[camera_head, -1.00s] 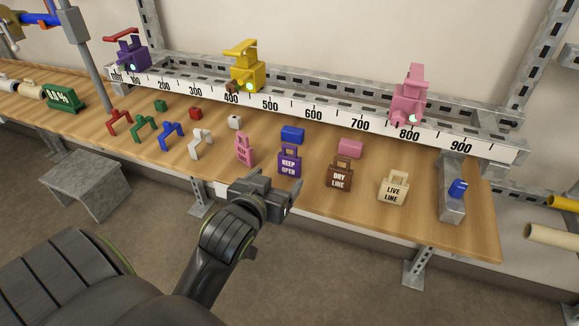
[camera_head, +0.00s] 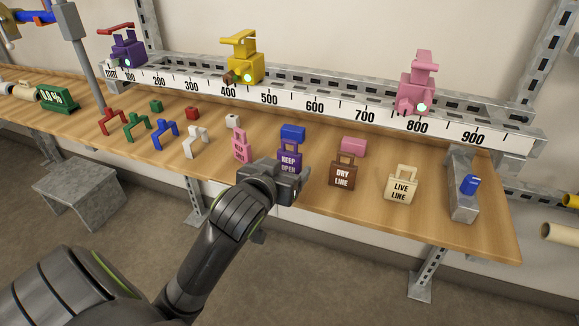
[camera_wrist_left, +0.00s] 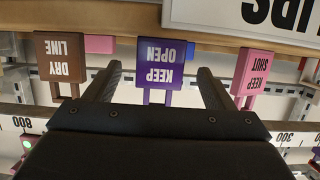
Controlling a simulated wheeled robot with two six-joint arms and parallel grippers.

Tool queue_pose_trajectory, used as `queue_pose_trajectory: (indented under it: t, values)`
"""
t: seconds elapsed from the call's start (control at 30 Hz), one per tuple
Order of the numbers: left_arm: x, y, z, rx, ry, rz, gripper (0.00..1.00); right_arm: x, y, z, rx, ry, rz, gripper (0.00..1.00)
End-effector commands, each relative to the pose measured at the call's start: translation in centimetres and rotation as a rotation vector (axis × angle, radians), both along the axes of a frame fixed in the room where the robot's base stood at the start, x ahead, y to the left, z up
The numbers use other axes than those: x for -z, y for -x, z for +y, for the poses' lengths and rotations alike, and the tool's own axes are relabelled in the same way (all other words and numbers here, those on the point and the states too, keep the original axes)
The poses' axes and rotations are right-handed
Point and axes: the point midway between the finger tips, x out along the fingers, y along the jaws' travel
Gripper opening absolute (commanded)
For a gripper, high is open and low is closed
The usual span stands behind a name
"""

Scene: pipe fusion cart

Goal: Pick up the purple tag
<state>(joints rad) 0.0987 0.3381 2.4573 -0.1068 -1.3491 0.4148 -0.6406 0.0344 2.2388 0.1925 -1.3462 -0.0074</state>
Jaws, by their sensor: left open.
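The purple tag (camera_head: 289,157), lettered KEEP OPEN, stands upright on the wooden bench, its lower part hidden by my left gripper (camera_head: 298,182) in the head view. In the left wrist view the purple tag (camera_wrist_left: 166,62) appears upside down, between the two fingers of my open left gripper (camera_wrist_left: 160,78) and just beyond them. The jaws are empty; I cannot tell whether the tips overlap the tag in depth. My right gripper is not in view.
A pink tag (camera_head: 240,146) and a brown DRY LINE tag (camera_head: 342,174) stand close on either side. A cream LIVE LINE tag (camera_head: 401,187) is farther right. A blue block (camera_head: 292,132) sits behind the purple tag, before the ruler rail (camera_head: 345,112).

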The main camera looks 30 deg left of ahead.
Motion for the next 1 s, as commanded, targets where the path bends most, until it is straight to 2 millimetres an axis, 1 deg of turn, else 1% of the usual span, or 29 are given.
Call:
queue_pose_trajectory:
  t: [0.17,0.4,0.5,0.77,0.87,1.0]
  values:
    - [0.3,-1.0,0.3,0.0,-0.002,0.0,0.76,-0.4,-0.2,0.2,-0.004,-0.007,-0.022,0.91]
    - [1.1,-4.4,1.1,-0.001,-0.001,-0.001,0.76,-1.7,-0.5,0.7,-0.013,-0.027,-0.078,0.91]
    - [1.3,-5.2,1.3,-0.002,-0.002,0.0,0.76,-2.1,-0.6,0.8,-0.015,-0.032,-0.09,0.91]
    - [1.2,-5.5,1.3,0.0,0.0,-0.001,0.76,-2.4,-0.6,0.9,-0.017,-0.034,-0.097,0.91]
    - [1.2,-5.5,1.3,0.0,0.0,-0.001,0.66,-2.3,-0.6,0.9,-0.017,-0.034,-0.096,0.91]
    - [1.2,-5.5,1.3,0.0,0.0,-0.001,0.48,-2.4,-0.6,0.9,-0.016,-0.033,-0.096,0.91]
